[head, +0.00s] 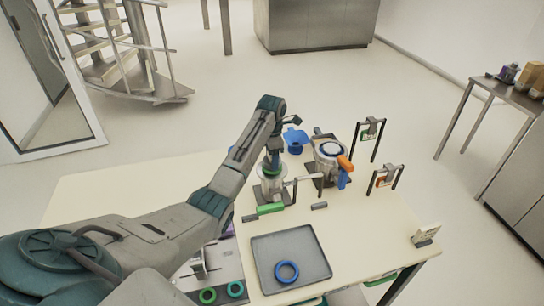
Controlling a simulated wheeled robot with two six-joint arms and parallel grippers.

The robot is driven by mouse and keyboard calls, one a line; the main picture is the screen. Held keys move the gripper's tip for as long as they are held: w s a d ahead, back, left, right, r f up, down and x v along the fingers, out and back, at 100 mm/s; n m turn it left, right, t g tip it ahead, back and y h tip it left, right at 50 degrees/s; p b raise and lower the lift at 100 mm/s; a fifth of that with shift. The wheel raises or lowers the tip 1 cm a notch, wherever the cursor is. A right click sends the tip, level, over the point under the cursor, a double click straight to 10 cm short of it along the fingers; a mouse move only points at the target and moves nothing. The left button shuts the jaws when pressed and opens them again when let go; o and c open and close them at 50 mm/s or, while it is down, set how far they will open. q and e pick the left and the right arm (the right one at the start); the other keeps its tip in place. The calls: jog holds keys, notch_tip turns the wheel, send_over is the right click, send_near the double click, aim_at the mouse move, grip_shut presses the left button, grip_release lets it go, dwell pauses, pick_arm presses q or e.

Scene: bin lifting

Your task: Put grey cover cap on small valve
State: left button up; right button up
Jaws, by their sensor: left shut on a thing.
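My left arm reaches over the table from the left, and my left gripper (275,163) points down over the small valve (270,188). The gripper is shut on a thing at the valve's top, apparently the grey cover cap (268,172). The cap is small here and partly covered by the fingers. I cannot tell whether it touches the valve or hangs just above it. The small valve has a green part (270,208) at its front. My right gripper is not in view.
A larger valve (328,150) with orange and blue handles stands just right. A blue part (296,138) is behind. A grey tray (262,284) in front holds a blue ring (287,271). Green rings (208,295) lie at front left. Two tag stands (369,129) are at right.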

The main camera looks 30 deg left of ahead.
pick_arm(q)
jog(key=o, duration=1.3)
jog(key=shift+o, duration=0.2)
jog(key=shift+r, duration=3.15)
jog(key=shift+s+f, duration=0.1)
